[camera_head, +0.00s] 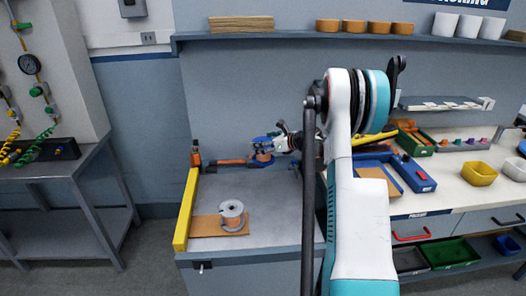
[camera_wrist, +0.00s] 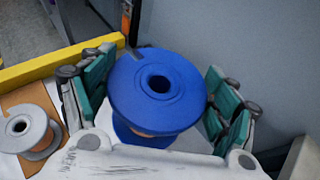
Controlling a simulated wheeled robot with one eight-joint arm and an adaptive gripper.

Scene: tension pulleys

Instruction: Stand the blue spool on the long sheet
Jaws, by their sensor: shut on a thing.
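The blue spool (camera_head: 263,148) is upright or nearly so, above the far part of the grey bench. In the wrist view the blue spool (camera_wrist: 180,98) fills the space between the teal finger pads, with its round flange and centre hole facing the camera. My gripper (camera_head: 271,145) is shut on it. A brown sheet (camera_head: 203,230) lies on the bench near its left front; part of it also shows in the wrist view (camera_wrist: 20,98). A grey spool (camera_head: 232,216) with copper-coloured winding stands on that sheet. Whether the blue spool touches anything below cannot be told.
A yellow rail (camera_head: 186,210) runs along the bench's left edge. An orange-and-dark bar (camera_head: 232,162) lies at the back by an orange-topped post (camera_head: 195,150). The bench middle (camera_head: 275,205) is clear.

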